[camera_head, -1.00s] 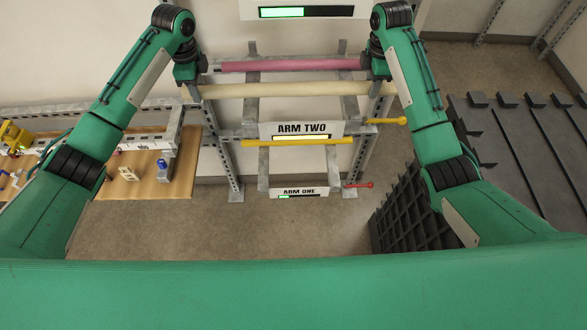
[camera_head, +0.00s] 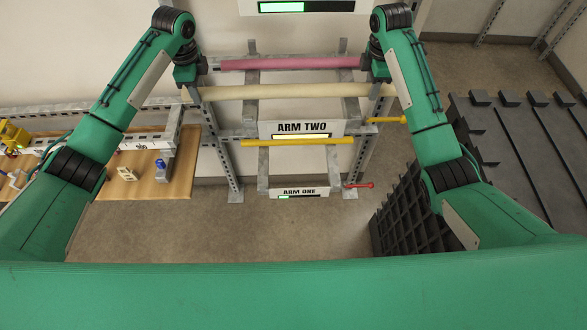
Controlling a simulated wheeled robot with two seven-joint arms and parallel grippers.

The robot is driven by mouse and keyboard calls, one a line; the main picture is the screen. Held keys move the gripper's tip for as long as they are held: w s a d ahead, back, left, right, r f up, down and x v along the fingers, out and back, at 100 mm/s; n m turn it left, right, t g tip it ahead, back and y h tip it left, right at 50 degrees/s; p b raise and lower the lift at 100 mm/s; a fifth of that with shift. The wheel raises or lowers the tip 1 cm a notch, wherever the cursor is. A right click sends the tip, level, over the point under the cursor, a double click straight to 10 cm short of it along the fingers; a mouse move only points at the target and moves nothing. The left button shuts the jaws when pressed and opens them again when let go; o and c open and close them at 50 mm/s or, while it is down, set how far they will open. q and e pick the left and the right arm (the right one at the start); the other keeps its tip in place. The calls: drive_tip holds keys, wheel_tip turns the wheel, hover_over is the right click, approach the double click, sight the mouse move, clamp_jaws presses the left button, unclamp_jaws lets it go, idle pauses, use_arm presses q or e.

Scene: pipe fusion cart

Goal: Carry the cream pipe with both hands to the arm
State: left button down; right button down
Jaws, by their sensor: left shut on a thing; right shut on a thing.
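The cream pipe (camera_head: 290,91) is long and lies level across the front of the grey metal rack. My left gripper (camera_head: 191,92) is shut on it near its left end. My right gripper (camera_head: 377,90) is shut on it near its right end. The fingers are small and partly hidden by the wrists. A pink pipe (camera_head: 290,63) lies behind and above the cream pipe. A sign reading ARM TWO (camera_head: 301,129) is below the cream pipe, and a sign reading ARM ONE (camera_head: 298,192) is lower down. I cannot tell whether the cream pipe touches an arm.
A yellow pipe (camera_head: 297,142) crosses just under the ARM TWO sign. A yellow handle (camera_head: 386,120) and a red handle (camera_head: 359,185) stick out at the right. A wooden bench (camera_head: 180,181) stands left, a dark crate (camera_head: 392,222) right. Floor between is clear.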

use_arm(q)
drive_tip(key=shift+f+b, duration=0.2)
drive_tip(key=shift+b, duration=0.1)
use_arm(e)
drive_tip(key=shift+f, duration=0.25)
use_arm(q)
drive_tip(key=c, duration=0.9)
unclamp_jaws()
drive_tip(key=shift+o, duration=0.2)
use_arm(e)
drive_tip(key=c, duration=0.9)
unclamp_jaws()
use_arm(q)
drive_tip(key=o, duration=0.9)
drive_tip(key=shift+c, duration=0.2)
use_arm(e)
drive_tip(key=shift+o, duration=0.2)
drive_tip(key=o, duration=0.9)
drive_tip(key=shift+c, duration=0.2)
